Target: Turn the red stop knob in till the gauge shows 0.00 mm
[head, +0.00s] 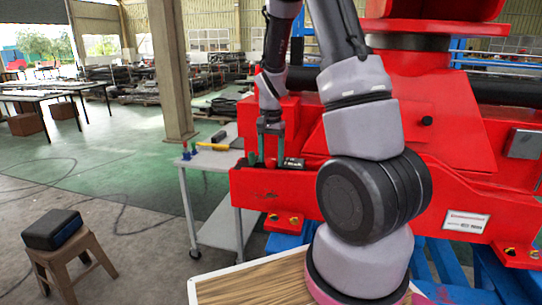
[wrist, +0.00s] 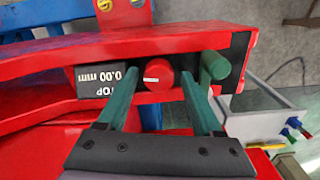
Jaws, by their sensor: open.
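The red stop knob (wrist: 158,77), round with a white mark line, sits in a dark recess of the red crane frame in the wrist view. The gauge (wrist: 107,79) is a dark display left of it, labelled STOP and reading 0.00 mm. My gripper (wrist: 158,78) is open, its two green fingers on either side of the knob with a visible gap at each side. In the head view my gripper (head: 270,146) points down at the end of the red frame, next to the gauge (head: 292,163). I cannot make out the knob there.
A green cylinder (wrist: 214,66) stands right of the knob, close to my right finger. Red frame walls (wrist: 200,42) bound the recess. A grey trolley (head: 206,164) with small tools stands left of the frame. A stool with a black case (head: 52,229) is farther left on open floor.

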